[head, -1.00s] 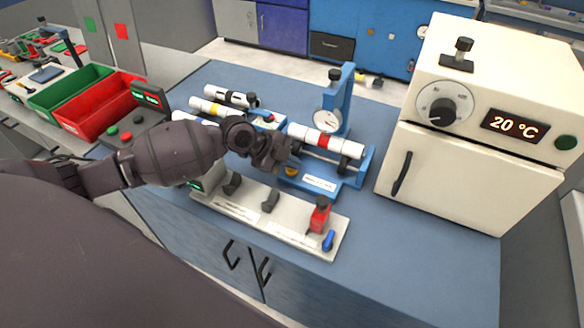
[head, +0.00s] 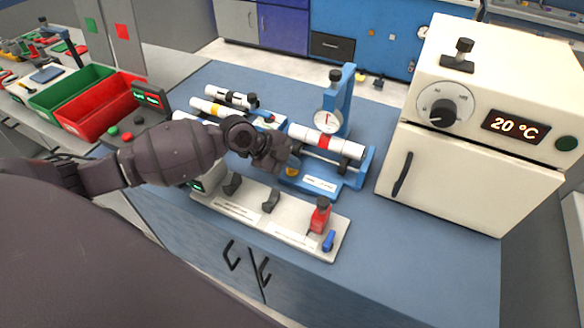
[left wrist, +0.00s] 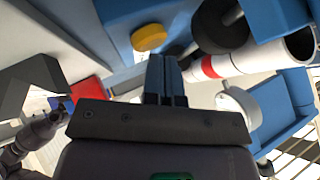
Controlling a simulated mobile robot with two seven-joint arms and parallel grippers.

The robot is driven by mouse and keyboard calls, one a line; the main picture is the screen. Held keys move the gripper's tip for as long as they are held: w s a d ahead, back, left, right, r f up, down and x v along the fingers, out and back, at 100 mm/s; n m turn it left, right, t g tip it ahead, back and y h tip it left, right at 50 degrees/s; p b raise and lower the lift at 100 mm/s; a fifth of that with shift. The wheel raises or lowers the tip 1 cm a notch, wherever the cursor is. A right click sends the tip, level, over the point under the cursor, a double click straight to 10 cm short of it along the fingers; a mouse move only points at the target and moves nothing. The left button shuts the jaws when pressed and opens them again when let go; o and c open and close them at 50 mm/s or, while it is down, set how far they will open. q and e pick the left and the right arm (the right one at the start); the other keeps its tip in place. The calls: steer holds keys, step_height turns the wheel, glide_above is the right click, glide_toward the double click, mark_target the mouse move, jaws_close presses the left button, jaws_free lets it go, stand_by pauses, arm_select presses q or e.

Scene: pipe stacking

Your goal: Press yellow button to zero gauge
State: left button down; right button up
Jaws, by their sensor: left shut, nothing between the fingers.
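The yellow button (head: 291,171) sits on the blue gauge stand (head: 352,180), partly hidden by my left gripper in the head view. It shows clearly in the left wrist view (left wrist: 149,37), just beyond the fingertips and slightly left. My left gripper (head: 286,161) is shut and empty, close above the button; I cannot tell whether it touches. Its blue-grey fingers show side by side in the left wrist view (left wrist: 163,72). The round white dial gauge (head: 327,122) hangs on the blue post, above a white pipe with a red band (head: 340,147).
A pale fixture plate (head: 250,212) with dark cradles and a red clamp (head: 319,215) lies in front. More white pipes (head: 232,97) lie behind to the left. A cream oven (head: 470,180) reading 20 °C stands right. Red (head: 100,112) and green bins stand left.

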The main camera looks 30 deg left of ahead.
mark_target(292, 171)
arm_select(q)
steer(key=shift+r, duration=0.55)
arm_select(e)
steer(key=shift+w+r, duration=0.4)
steer(key=shift+r, duration=0.1)
arm_select(q)
steer(key=shift+r+p, duration=1.55)
steer(key=shift+r, duration=1.05)
steer(key=shift+f, duration=0.1)
arm_select(e)
step_height(292, 171, up, 4)
steer(key=shift+w+f+t, duration=0.15)
steer(key=shift+f+t, duration=0.1)
steer(key=shift+t, duration=0.05)
steer(key=shift+w+r, duration=0.15)
steer(key=shift+w, duration=0.2)
